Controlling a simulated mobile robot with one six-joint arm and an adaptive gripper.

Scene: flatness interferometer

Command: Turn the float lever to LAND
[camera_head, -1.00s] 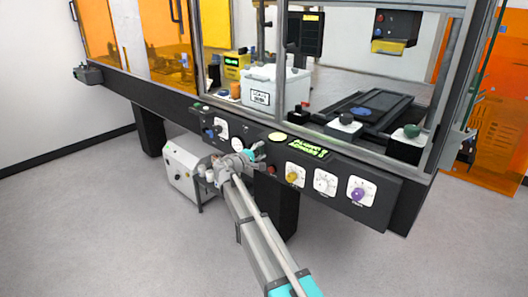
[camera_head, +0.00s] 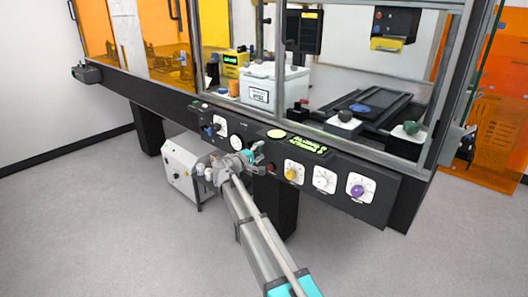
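The black control panel (camera_head: 375,205) runs along the front edge of the machine. A small white plate (camera_head: 220,125) with dark parts beside it sits on its left part. Its labels are too small to read, so I cannot tell for certain which control is the float lever or how it is set. My gripper (camera_head: 259,153) is in front of the panel, right of a round white gauge (camera_head: 236,142) and left of a small red button (camera_head: 270,167). It hides part of the panel behind it. Its fingers are small and partly hidden, and I cannot tell whether they touch anything.
Right of my gripper are a yellow knob (camera_head: 291,174), a white dial (camera_head: 324,180) and a purple knob (camera_head: 358,190). A green-lit display (camera_head: 308,145) is above them. A white cabinet (camera_head: 184,168) stands on the floor, left behind my arm. The front floor is clear.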

